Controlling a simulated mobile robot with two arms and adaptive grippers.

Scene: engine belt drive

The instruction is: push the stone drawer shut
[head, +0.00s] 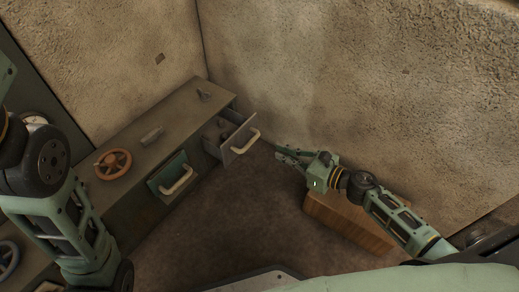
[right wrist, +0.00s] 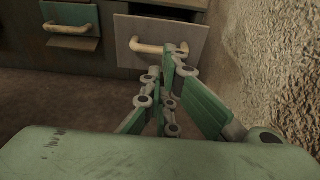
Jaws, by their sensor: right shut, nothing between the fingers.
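The stone drawer (head: 240,136) is a grey-fronted drawer with a pale bar handle, at the far right end of the cabinet. It stands pulled out, and dark items show inside it. In the right wrist view its front (right wrist: 190,42) is ahead, with the handle across it. My right gripper (head: 277,149) is shut and empty, just right of the drawer front. In the right wrist view its fingertips (right wrist: 175,52) overlap the front near the handle's right end; I cannot tell if they touch. My left arm shows at the left, but its gripper is not visible.
A green-fronted drawer (head: 168,179) with a pale handle is left of the stone drawer. The cabinet top (head: 176,122) carries an orange handwheel (head: 113,163) and small fittings. A wooden box (head: 345,220) stands below my right arm. Rough walls close in behind; floor is clear before the cabinet.

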